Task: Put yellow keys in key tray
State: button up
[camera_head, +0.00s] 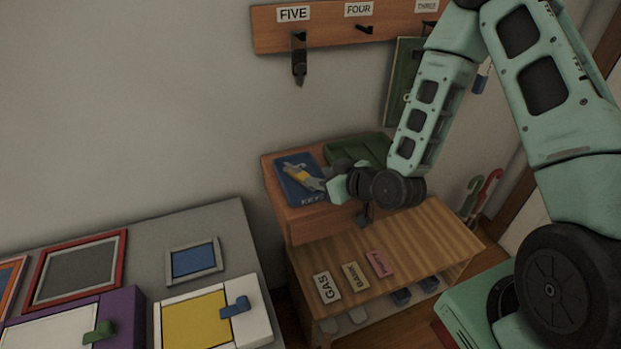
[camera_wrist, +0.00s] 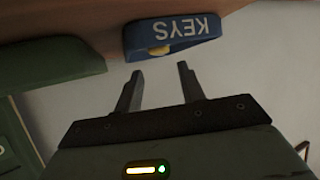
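The blue key tray (camera_head: 312,198), lettered KEYS, sits on the wooden shelf top. In the wrist view the tray (camera_wrist: 142,42) shows just beyond my fingertips, with its lettering upside down. The yellow keys (camera_head: 300,174) appear to lie in the tray; in the wrist view only a small yellow part (camera_wrist: 160,50) shows at its rim, and the rest is hidden. My gripper (camera_wrist: 160,69) is open, with nothing between its two fingers. In the head view my gripper (camera_head: 324,186) is at the right side of the tray, close to the keys; contact cannot be told.
A green tray (camera_head: 350,148) stands right of the key tray, behind my wrist. A hook board (camera_head: 330,31) hangs above, with a dark item (camera_head: 299,62) under FIVE. Labelled tags (camera_head: 355,276) lie on the lower shelf. A grey cabinet (camera_head: 218,219) is at left.

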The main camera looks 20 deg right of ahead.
jog(key=p+v, duration=0.2)
jog(key=v, duration=0.1)
jog(key=shift+r+p, duration=0.3)
jog(key=p+v, duration=0.2)
jog(key=p, duration=0.2)
jog(key=shift+f, duration=0.2)
jog(key=s+a+r+n+g+h, duration=0.1)
jog(key=s+a+r+n+g, duration=0.2)
jog(key=s+a+r+g, duration=0.6)
jog(key=s+a+r+g+h, duration=0.1)
jog(key=s+r, duration=0.3)
jog(key=s, duration=0.3)
jog(key=s+a+r+g+h, duration=0.1)
jog(key=s+r+h, duration=0.1)
jog(key=s+r, duration=0.3)
jog(key=s, duration=0.2)
jog(key=shift+s+r+g, duration=0.35)
jog(key=shift+g, duration=0.05)
jog(key=shift+f+b, duration=0.75)
jog(key=shift+b, duration=0.05)
